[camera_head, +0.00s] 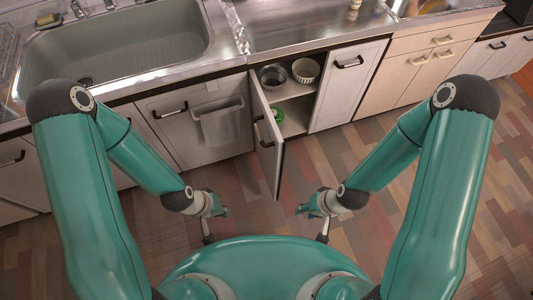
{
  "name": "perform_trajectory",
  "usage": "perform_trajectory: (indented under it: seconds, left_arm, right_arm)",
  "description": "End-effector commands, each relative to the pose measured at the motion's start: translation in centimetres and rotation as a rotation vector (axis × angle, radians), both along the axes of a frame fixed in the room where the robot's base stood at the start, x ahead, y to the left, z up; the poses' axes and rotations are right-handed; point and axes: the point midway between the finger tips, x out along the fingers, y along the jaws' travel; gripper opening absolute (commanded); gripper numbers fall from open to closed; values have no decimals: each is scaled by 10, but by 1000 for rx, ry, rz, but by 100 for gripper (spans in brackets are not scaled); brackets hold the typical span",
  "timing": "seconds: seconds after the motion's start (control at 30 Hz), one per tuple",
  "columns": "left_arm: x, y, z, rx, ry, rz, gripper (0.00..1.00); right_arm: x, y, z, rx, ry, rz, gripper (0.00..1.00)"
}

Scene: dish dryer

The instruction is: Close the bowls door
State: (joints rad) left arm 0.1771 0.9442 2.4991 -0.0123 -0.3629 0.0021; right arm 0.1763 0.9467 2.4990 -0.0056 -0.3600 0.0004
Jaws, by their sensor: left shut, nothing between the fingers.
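The bowls door (266,143) is a light cabinet door with a dark handle, swung open towards me from its left edge. Inside the open cabinet, a metal bowl (272,77) and a white ribbed bowl (306,70) stand on the upper shelf. A green item (278,115) shows lower down, partly hidden by the door. My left gripper (218,222) is shut and empty, left of the door and apart from it. My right gripper (311,222) is in front and right of the door, apart from it; its jaw state is unclear.
A closed door with a towel (222,122) is left of the open cabinet, and a closed door (348,86) is right of it. The counter (290,30) and sink (120,45) are above. The wood floor (350,155) is clear.

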Motion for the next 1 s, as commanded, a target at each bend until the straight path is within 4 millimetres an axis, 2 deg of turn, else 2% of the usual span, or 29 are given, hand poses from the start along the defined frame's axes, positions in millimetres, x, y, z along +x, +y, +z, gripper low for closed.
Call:
perform_trajectory:
  seconds: [0.17,0.27,0.4,0.5,0.6,0.7,0.8,0.9,1.0]
  left_arm:
    - [34,-4,-22,-16,-129,-26,0]
    - [73,-2,-39,-42,-293,-66,0]
    - [141,0,-51,-101,-610,-150,0]
    - [180,0,-46,-164,-855,-237,0]
    - [200,-2,-35,-240,-1078,-341,0]
    - [202,-4,-25,-327,-1262,-466,0]
    - [191,-5,-19,-413,-1392,-592,0]
    - [175,-5,-17,-488,-1471,-703,0]
    - [161,-3,-16,-541,-1509,-784,0]
  right_arm:
    - [0,0,-30,0,0,0,36]
    - [0,0,-61,0,0,0,36]
    - [0,0,-118,0,0,-1,36]
    - [0,0,-160,0,0,-1,36]
    - [0,0,-201,0,0,-1,36]
    - [0,0,-238,0,0,0,36]
    - [0,0,-268,0,0,0,36]
    - [0,0,-288,0,0,0,36]
    - [0,0,-301,0,-1,0,36]
